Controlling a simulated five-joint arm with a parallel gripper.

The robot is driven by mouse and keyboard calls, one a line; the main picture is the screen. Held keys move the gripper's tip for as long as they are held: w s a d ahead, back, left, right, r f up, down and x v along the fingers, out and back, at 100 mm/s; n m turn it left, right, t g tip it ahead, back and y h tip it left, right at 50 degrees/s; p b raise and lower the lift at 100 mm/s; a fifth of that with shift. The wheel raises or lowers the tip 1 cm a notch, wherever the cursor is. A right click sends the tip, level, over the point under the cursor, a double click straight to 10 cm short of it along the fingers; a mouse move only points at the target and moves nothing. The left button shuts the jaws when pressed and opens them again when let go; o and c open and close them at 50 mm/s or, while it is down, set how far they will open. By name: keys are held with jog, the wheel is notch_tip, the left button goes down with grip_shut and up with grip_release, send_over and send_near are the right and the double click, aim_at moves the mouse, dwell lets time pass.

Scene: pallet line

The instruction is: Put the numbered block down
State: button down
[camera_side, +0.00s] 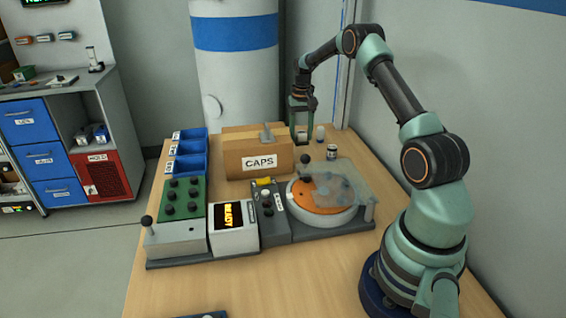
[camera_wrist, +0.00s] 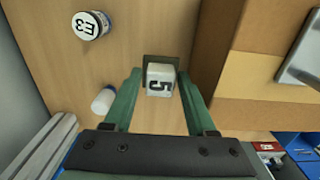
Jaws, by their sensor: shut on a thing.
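The numbered block (camera_wrist: 160,80) is small and white with a black 5 on its face. In the wrist view it sits between the two green fingers of my gripper (camera_wrist: 158,88), which is shut on it. A dark square patch shows around and behind the block; I cannot tell whether the block touches it. In the side view my gripper (camera_side: 301,134) points down at the far part of the wooden table, just right of the CAPS box. The block is too small to make out clearly there, and its height above the table cannot be told.
The cardboard CAPS box (camera_side: 258,160) stands close left of my gripper. A jar marked E3 (camera_wrist: 90,25) and a small white bottle (camera_wrist: 103,101) stand nearby. The orange turntable (camera_side: 318,196) with a clear cover is nearer the camera. Blue bins (camera_side: 190,160) stand left.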

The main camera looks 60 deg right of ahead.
aim_at(301, 145)
jog(key=shift+f, duration=2.2)
jog(key=shift+f, duration=0.1)
jog(key=c, duration=0.5)
grip_release()
jog(key=shift+f, duration=0.1)
